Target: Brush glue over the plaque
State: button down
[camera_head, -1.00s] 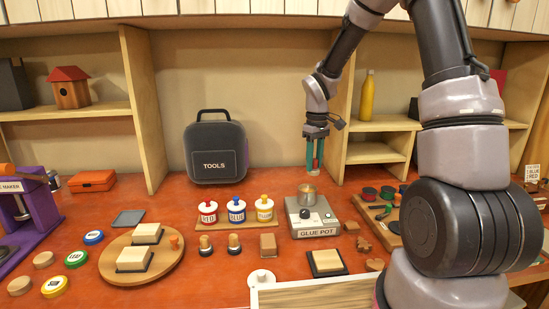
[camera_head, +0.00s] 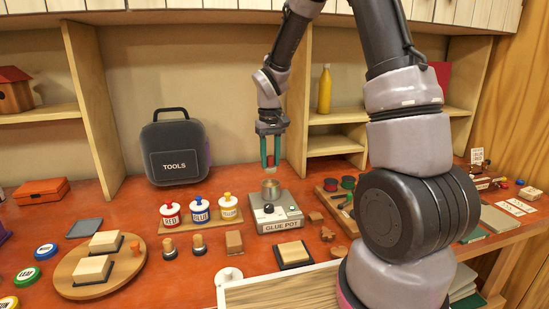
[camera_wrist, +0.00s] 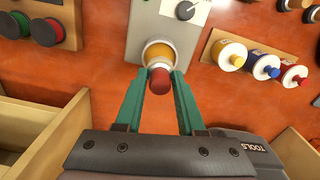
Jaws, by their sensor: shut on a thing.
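My gripper (camera_head: 270,163) is shut on a brush with a red handle (camera_head: 270,161), held upright just above the metal cup (camera_head: 270,187) of the grey glue pot (camera_head: 280,222). In the wrist view, the round red handle end (camera_wrist: 159,80) sits between the teal fingers, with the cup (camera_wrist: 157,51) behind it; the bristles are hidden there. Whether the tip touches glue I cannot tell. A pale wooden plate on a dark square base (camera_head: 294,251) lies in front of the pot. Two similar pale plates (camera_head: 105,240) lie on a round wooden board (camera_head: 75,285); which is the plaque I cannot tell.
Red, blue and yellow paint jars (camera_head: 200,211) stand left of the pot. Wooden-handled stamps (camera_head: 169,247) and a brown block (camera_head: 234,243) are in front of them. A tool case (camera_head: 175,150) stands behind. A tray with spools (camera_head: 331,186) is to the right.

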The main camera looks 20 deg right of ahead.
aim_at(271, 165)
jog(key=shift+f, duration=2.65)
jog(key=shift+f, duration=0.15)
jog(key=shift+s+f, duration=0.15)
jog(key=shift+f, duration=0.05)
jog(key=shift+r, duration=0.1)
jog(key=shift+w+r, duration=0.2)
jog(key=shift+r, duration=3.3)
jog(key=w+d+f+m, duration=0.2)
jog(key=w+d+f, duration=0.45)
jog(key=d, duration=0.25)
jog(key=shift+n, duration=0.3)
jog(key=s+a+r, duration=0.2)
jog(key=a, duration=0.1)
jog(key=s+a+r, duration=0.2)
jog(key=a, duration=0.1)
jog(key=s+a+r, duration=0.1)
jog(key=s+a, duration=0.1)
jog(key=shift+s+a+r, duration=0.25)
jog(key=shift+a+r, duration=0.15)
jog(key=shift+f, duration=2.9)
